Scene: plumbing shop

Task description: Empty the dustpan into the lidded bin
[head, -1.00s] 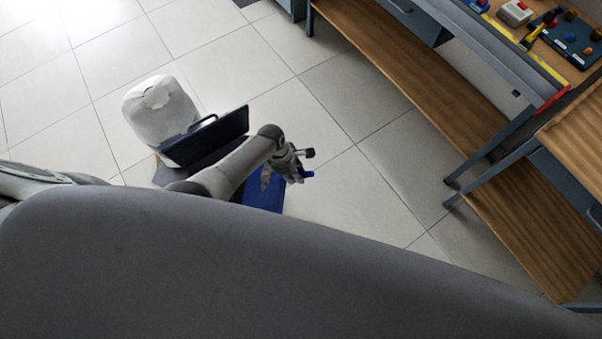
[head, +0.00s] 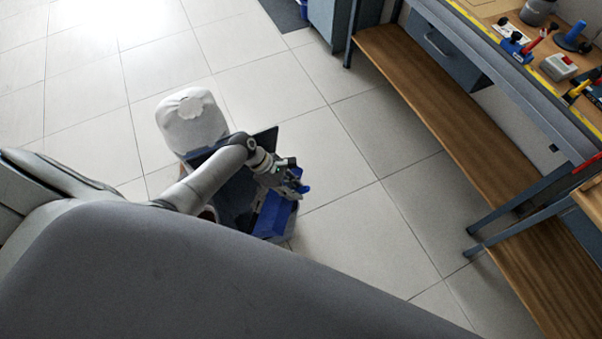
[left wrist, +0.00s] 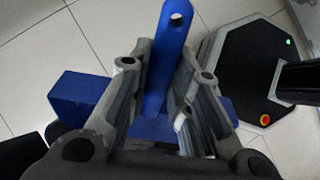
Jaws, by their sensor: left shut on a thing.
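The blue dustpan (head: 272,214) is in my left gripper (head: 291,184), above the floor. In the left wrist view its upright blue handle (left wrist: 173,40) is between the two fingers of my left gripper (left wrist: 166,62), and its blue pan (left wrist: 80,98) shows behind and to the left. Whether anything lies in the pan cannot be seen. A dark panel (head: 236,190), seemingly the bin's lid or body, stands behind my left arm, mostly hidden by it. The bin's opening is hidden. My right gripper is not in view.
A white, rounded, bag-like thing (head: 190,120) stands beside the dark panel. A workbench with a wooden lower shelf (head: 425,95) and tools on top runs along the right. Tiled floor (head: 345,215) between it and my left arm is clear.

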